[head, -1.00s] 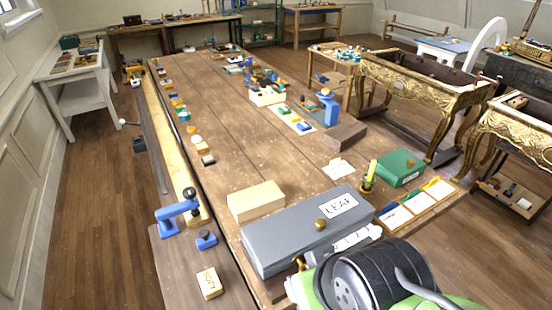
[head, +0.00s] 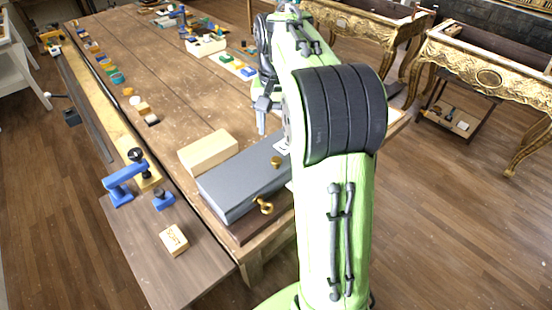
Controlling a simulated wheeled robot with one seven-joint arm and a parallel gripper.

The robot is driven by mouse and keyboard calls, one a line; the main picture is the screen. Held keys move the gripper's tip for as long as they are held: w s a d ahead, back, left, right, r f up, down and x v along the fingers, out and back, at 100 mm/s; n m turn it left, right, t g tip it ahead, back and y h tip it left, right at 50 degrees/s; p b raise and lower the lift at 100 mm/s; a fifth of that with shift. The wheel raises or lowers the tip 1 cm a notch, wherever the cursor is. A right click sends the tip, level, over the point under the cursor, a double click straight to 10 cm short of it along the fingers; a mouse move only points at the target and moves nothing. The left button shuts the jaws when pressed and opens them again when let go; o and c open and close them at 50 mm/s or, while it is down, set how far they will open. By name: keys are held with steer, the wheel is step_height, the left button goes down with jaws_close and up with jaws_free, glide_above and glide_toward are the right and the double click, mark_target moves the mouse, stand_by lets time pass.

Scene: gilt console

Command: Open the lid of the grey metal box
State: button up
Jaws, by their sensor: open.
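The grey metal box (head: 238,181) sits near the front end of the long wooden bench, with its lid down. A brass knob (head: 276,161) stands on the lid, and a brass key-like fitting (head: 265,206) shows at its near end. My arm covers the box's right part and most of its white label. My gripper (head: 263,122) is open and points down above the bench, beyond the far side of the box in the picture. It looks apart from the box. One finger shows clearly; the other is hard to make out.
A pale wooden block (head: 208,152) lies close to the box's left side. A blue clamp (head: 124,181), a small blue piece (head: 163,199) and a lettered wooden block (head: 173,240) stand at the left edge. A tray of parts (head: 206,46) is farther back. The bench's middle is mostly clear.

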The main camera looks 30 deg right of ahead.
mark_target(276, 159)
step_height(276, 159, down, 11)
steer(key=shift+r+b, duration=0.15)
steer(key=shift+b, duration=0.9)
jaws_close()
